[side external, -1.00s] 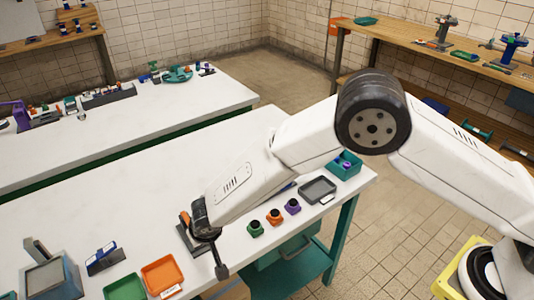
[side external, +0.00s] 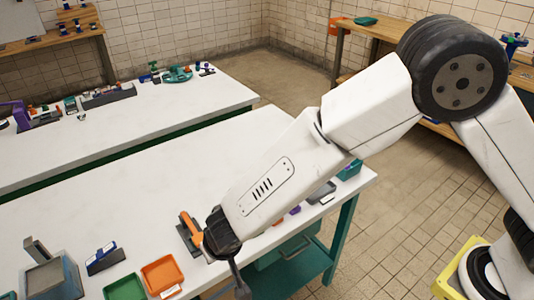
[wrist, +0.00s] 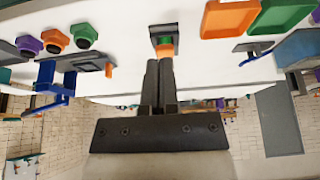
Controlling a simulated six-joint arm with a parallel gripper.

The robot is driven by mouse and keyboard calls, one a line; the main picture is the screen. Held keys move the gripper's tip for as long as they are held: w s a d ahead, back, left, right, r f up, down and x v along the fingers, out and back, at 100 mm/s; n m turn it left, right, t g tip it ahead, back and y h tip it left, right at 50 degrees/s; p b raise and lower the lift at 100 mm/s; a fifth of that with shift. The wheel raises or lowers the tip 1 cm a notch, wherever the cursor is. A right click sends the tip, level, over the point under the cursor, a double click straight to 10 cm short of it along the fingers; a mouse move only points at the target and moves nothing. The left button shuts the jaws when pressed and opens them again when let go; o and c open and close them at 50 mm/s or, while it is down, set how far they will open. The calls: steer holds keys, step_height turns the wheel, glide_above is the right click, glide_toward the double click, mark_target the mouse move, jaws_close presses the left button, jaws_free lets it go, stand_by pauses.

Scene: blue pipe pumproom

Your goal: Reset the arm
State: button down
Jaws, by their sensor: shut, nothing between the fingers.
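My gripper (side external: 242,289) is at the front edge of the white table (side external: 150,190), low in the side view, with its fingers pointing down in the picture. In the wrist view my gripper (wrist: 158,65) has its two dark fingers together with nothing between them. An orange-handled piece on a dark base (side external: 188,232) stands on the table just left of my wrist. In the wrist view a small orange and green piece (wrist: 163,46) shows just beyond the fingertips; I cannot tell whether there is a gap.
An orange tray (side external: 163,273) and a green tray (side external: 126,288) lie left of my gripper. Green (wrist: 86,35), orange (wrist: 55,40) and purple (wrist: 28,45) knobs show in the wrist view; my arm mostly hides them in the side view. The table's middle is clear.

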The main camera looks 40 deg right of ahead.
steer(key=shift+s, duration=0.4)
steer(key=shift+d+r, duration=0.1)
